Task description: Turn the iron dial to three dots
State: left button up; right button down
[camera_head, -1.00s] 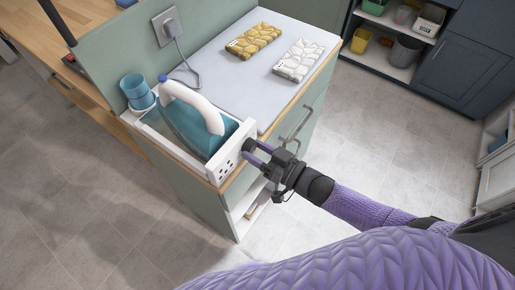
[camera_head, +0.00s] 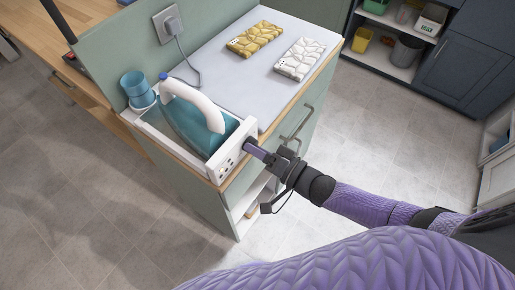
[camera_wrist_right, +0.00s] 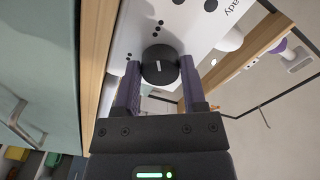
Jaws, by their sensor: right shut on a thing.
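The iron (camera_head: 187,123), teal with a white handle, rests in its white base on the cabinet's left side. The base's front panel (camera_head: 226,163) has black dots. The black round dial (camera_wrist_right: 160,66) with a short white line shows on this panel in the right wrist view. My right gripper (camera_head: 252,147) is shut on the dial, with one purple finger on each side. Dot marks are printed on the panel around the dial; the fingers and dial hide part of it. My left gripper is out of view.
A teal cup (camera_head: 137,89) stands behind the iron. A gold patterned pack (camera_head: 254,39) and a white one (camera_head: 299,59) lie on the pale worktop (camera_head: 225,75). A cable runs to a wall socket (camera_head: 168,24). The cabinet's metal handle (camera_head: 298,124) is close to my right gripper.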

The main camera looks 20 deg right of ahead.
jog(key=shift+m, duration=0.4)
jog(key=shift+c, duration=0.8)
grip_release()
jog(key=v, duration=1)
jog(key=shift+p, duration=0.35)
